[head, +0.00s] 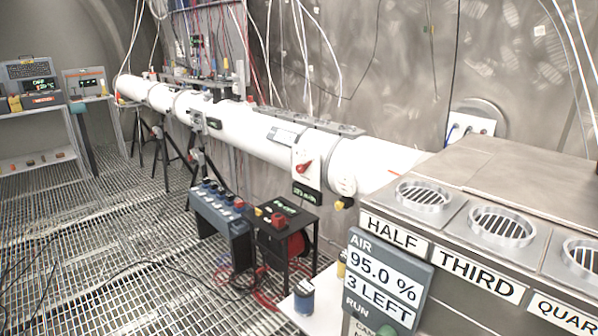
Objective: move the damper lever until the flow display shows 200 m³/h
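A red lever (304,167), which looks like the damper lever, sits on a white plate on the side of the long white pipe (250,135). It slants up to the right. A small dark display (306,193) with green characters is just below it and is likely the flow display. Its characters are too small to read. Neither of my grippers is in view, and nothing is touching the lever.
A steel cabinet (470,185) with round vents, labelled HALF and THIRD, fills the right foreground. Its grey panel (365,262) reads AIR 95.0 %, 3 LEFT. A blue-grey box (222,222) and a black stand (284,228) are below the pipe. Grating floor at left is largely clear.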

